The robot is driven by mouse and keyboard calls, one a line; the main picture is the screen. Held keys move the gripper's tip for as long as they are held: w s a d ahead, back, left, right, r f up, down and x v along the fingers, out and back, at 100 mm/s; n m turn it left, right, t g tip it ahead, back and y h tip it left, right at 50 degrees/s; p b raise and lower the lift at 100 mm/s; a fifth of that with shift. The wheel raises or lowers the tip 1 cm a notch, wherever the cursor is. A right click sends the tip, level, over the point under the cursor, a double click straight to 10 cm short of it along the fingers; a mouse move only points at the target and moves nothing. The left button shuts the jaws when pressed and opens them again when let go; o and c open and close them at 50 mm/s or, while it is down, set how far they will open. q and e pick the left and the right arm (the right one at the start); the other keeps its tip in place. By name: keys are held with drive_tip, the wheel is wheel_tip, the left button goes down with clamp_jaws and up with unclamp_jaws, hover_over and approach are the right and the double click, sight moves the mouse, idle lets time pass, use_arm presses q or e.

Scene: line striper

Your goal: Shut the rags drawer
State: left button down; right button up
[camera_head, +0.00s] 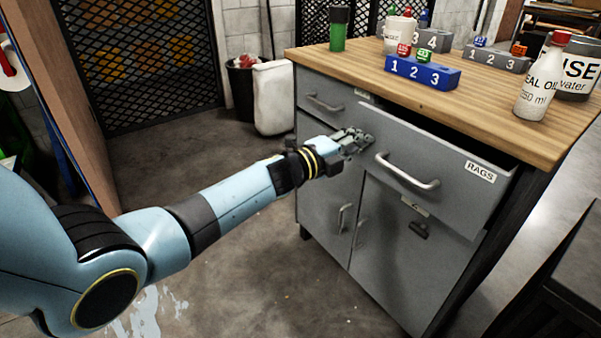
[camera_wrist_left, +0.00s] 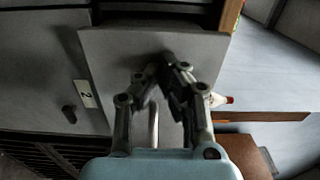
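The rags drawer (camera_head: 450,165) is a grey drawer labelled RAGS, in the upper right of the grey cabinet. It is pulled out, with a dark gap behind its front under the worktop. Its bar handle (camera_head: 407,173) is metal. My left gripper (camera_head: 362,138) is at the left end of the drawer front, left of the handle. In the left wrist view the fingers (camera_wrist_left: 166,66) come together in front of the drawer front (camera_wrist_left: 112,55), and the handle (camera_wrist_left: 153,125) shows between them. I cannot tell whether the fingertips touch the front. My right gripper is not in view.
The wooden worktop (camera_head: 475,112) holds a blue numbered block (camera_head: 418,75), a green can (camera_head: 338,29), a seal oil bottle (camera_head: 541,85) and other containers. The left drawer (camera_head: 326,97) is closed. A dark bench (camera_head: 560,290) stands at the lower right. Floor is clear left of the cabinet.

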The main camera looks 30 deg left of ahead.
use_arm(q)
drive_tip(key=b+x, duration=0.1)
drive_tip(key=x, duration=0.2)
drive_tip(key=b+x, duration=0.1)
drive_tip(key=x, duration=0.3)
drive_tip(key=shift+f, duration=0.25)
drive_tip(key=shift+w+d+b, duration=0.1)
drive_tip(key=shift+w+b, duration=0.15)
drive_tip(key=shift+b, duration=0.1)
drive_tip(key=shift+w+r, duration=0.2)
drive_tip(key=shift+r, duration=0.15)
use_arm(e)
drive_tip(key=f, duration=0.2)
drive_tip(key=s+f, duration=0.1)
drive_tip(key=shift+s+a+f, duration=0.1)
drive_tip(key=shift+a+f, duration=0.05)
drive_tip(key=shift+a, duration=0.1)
use_arm(q)
drive_tip(key=shift+r, duration=0.1)
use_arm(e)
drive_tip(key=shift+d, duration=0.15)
